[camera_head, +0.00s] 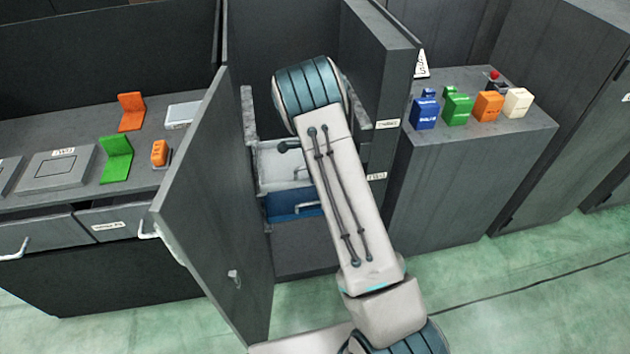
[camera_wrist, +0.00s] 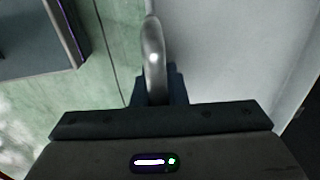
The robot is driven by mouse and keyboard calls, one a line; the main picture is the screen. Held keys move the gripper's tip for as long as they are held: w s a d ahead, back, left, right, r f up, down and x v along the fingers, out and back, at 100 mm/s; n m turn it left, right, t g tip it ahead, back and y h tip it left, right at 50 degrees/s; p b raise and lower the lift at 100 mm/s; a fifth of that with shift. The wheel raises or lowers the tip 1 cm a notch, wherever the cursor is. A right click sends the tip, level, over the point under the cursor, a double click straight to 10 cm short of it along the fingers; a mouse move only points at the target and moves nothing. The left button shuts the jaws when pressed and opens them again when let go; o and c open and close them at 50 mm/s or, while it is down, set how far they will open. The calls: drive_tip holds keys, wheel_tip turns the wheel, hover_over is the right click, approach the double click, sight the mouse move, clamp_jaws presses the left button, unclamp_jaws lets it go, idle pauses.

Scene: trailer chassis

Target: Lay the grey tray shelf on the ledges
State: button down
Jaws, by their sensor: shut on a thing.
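The grey tray shelf (camera_head: 270,158) is pale, with a metal handle on its front. In the head view it is inside the open cabinet, above a blue drawer or tray (camera_head: 283,207), partly behind my arm. In the wrist view, my gripper (camera_wrist: 156,90) is shut on a curved metal handle (camera_wrist: 153,45), and the pale tray face (camera_wrist: 225,50) fills the area right of it. In the head view my gripper is mostly hidden by my arm. A ledge-like strip (camera_head: 249,115) shows at the cabinet's left inner side; whether the tray touches ledges cannot be told.
The cabinet door (camera_head: 215,200) stands open, close left of my arm. The left counter (camera_head: 75,150) holds orange and green brackets. The right cabinet (camera_head: 470,150) carries blue, green, orange and white blocks. Green floor (camera_head: 500,290) is clear at the lower right.

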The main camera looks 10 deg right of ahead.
drive_tip(key=w, duration=0.5)
drive_tip(key=shift+d+f+b, duration=0.1)
drive_tip(key=shift+b, duration=0.25)
drive_tip(key=shift+f+b, duration=0.5)
drive_tip(key=shift+f, duration=0.15)
drive_tip(key=c, duration=0.9)
unclamp_jaws()
drive_tip(key=shift+s, duration=0.15)
drive_tip(key=shift+r, duration=0.1)
drive_tip(key=shift+r+p, duration=1.25)
drive_tip(key=shift+r, duration=1.1)
